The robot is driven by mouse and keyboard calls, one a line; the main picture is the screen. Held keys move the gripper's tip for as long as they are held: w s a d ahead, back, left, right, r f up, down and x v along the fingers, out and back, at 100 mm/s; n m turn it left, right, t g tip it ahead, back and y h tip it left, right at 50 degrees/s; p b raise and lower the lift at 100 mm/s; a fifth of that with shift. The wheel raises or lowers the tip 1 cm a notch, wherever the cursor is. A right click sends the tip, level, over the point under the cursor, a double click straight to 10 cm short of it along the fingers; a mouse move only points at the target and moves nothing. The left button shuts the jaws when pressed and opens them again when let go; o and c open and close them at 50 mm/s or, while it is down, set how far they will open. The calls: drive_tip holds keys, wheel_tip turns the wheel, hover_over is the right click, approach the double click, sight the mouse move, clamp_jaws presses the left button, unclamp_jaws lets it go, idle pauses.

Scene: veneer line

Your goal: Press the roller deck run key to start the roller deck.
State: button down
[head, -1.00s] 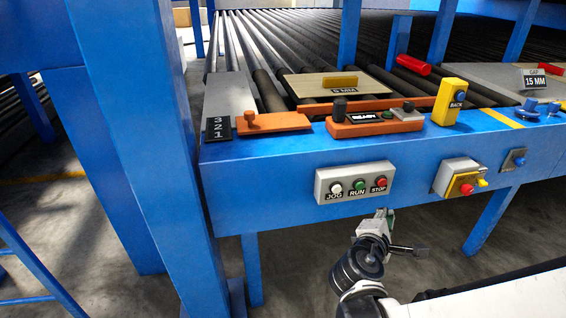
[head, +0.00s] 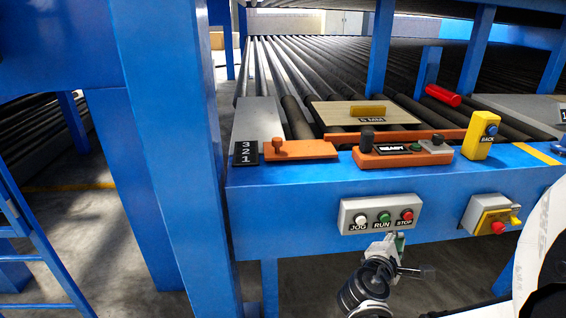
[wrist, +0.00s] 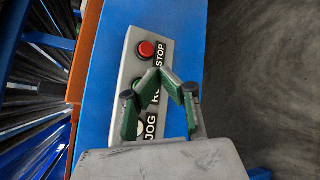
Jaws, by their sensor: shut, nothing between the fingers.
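The green RUN key (head: 384,217) is the middle of three keys on a grey control box (head: 348,208) on the blue frame's front face. The white JOG key (head: 361,220) is left of it and the red STOP key (head: 407,215) right. My gripper (head: 396,238) is shut and empty, just below the box, between RUN and STOP in the head view. In the wrist view my gripper's green-padded fingertips (wrist: 167,76) meet over the label strip. There the RUN key (wrist: 138,87) is partly hidden by a finger. I cannot tell the gap to the box.
A yellow box with a red button (head: 497,227) is right of the control box. Above sit an orange panel reading READY (head: 396,150), a yellow BACK box (head: 482,138) and an orange lever plate (head: 300,150). A blue post (head: 175,150) stands left. Dark rollers run behind.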

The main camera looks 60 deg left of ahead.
sight(385, 219)
drive_tip(key=shift+w+a, duration=0.25)
drive_tip(key=shift+a, duration=0.4)
drive_tip(key=shift+w+a, duration=0.3)
drive_tip(key=shift+a, duration=0.4)
drive_tip(key=shift+w+a, duration=0.25)
drive_tip(key=shift+a, duration=0.4)
drive_tip(key=shift+w+a, duration=0.1)
drive_tip(key=shift+w+a, duration=0.1)
drive_tip(key=shift+a, duration=0.15)
